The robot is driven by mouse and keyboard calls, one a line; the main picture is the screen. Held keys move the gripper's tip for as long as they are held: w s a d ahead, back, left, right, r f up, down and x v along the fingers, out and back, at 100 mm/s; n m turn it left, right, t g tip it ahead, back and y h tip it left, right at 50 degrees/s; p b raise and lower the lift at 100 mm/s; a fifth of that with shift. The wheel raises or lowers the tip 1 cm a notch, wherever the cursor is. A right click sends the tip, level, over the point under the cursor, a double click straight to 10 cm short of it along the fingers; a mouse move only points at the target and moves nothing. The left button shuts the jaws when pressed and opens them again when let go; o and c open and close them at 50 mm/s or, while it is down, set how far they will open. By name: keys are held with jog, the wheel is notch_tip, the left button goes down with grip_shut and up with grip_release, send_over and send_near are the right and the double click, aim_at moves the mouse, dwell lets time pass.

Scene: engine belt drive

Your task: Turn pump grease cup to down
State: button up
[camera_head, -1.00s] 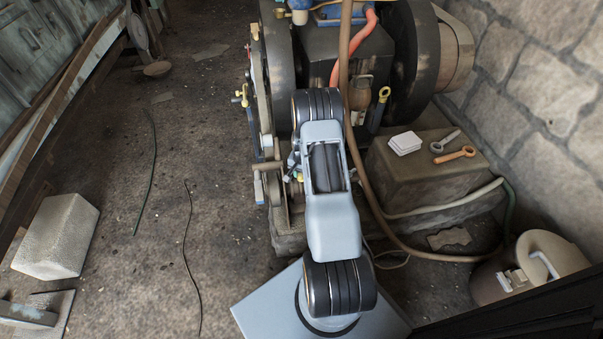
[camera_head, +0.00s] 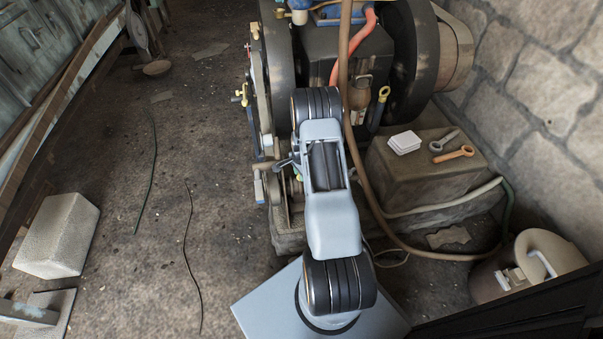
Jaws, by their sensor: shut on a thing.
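My gripper (camera_head: 285,162) shows only in part, small and dark, at the left side of my arm near the low front of the engine (camera_head: 340,60). It is shut on a small part there, in the place of the pump grease cup. My arm hides most of that part and the jaws, so I cannot tell which way the cup points. The pump parts (camera_head: 284,200) beside the engine's belt side show just below and left of my arm.
A brown hose (camera_head: 360,185) hangs close along the right of my arm. A beige canister (camera_head: 530,265) stands at lower right.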

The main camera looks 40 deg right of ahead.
dwell(0.4)
jog(key=o, duration=0.9)
jog(key=r+p, duration=0.1)
jog(key=r, duration=0.3)
jog(key=r+p, duration=0.1)
jog(key=r, duration=0.4)
jog(key=r+p, duration=0.2)
jog(key=r, duration=0.2)
jog(key=shift+s+r, duration=0.25)
jog(key=shift+r, duration=0.15)
